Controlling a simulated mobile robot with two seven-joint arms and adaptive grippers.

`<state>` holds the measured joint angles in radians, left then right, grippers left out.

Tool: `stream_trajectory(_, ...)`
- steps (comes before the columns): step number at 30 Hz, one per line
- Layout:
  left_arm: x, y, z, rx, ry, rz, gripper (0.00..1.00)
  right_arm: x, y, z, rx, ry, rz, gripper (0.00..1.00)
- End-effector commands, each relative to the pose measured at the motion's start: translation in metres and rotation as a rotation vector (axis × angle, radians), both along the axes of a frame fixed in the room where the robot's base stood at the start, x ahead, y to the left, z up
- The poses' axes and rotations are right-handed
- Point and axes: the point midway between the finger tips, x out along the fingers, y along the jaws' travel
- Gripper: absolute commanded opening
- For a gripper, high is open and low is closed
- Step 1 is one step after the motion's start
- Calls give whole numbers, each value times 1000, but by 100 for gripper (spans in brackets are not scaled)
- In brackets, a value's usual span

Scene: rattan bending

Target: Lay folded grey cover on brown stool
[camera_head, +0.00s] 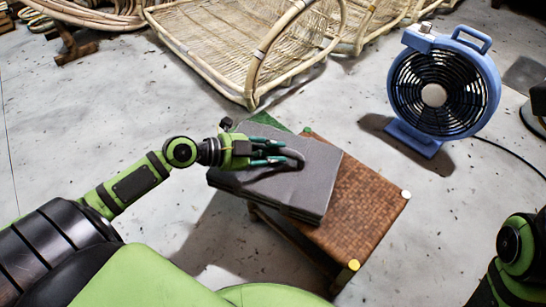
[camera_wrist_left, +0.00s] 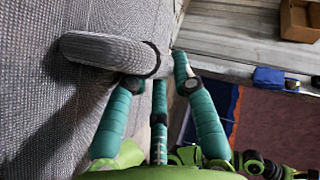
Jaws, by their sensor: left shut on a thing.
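The folded grey cover (camera_head: 305,190) is a flat, thick slab with a grey loop handle on its face. My left gripper (camera_head: 290,158) is shut on this handle. In the left wrist view the handle (camera_wrist_left: 105,52) sits at the teal fingertips (camera_wrist_left: 160,75), with grey weave filling the left side. The brown woven stool (camera_head: 368,200) is partly hidden under the cover. The cover overlaps its left part and sticks out past its left side. I cannot tell whether the cover rests on the seat or hangs just above it. My right gripper is out of view.
A blue fan (camera_head: 435,95) stands on the floor right of the stool, its cable running right. Rattan chair frames (camera_head: 235,50) lie behind. A green patch (camera_head: 265,121) shows behind the cover. Concrete floor is free left and in front of the stool.

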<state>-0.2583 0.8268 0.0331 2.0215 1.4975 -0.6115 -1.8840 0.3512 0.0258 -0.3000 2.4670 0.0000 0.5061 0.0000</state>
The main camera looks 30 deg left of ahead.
Motion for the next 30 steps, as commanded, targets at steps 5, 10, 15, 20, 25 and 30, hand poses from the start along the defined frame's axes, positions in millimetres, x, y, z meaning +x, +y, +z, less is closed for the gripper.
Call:
stream_trajectory(5, 1, 0, -1, 0, -5, 0, 0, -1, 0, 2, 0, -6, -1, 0)
stream_trajectory(10, 0, 0, -3, 2, 1, 0, 49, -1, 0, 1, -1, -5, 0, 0)
stream_trajectory(15, 0, 0, -3, 1, 0, -1, 49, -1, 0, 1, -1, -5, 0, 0)
stream_trajectory(20, -1, 0, -2, 1, 0, -1, 49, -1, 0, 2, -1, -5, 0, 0)
stream_trajectory(25, -10, 8, 3, 1, 2, 0, 49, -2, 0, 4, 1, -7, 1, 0)
stream_trajectory(30, -31, 25, 14, 0, 6, 1, 49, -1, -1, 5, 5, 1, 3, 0)
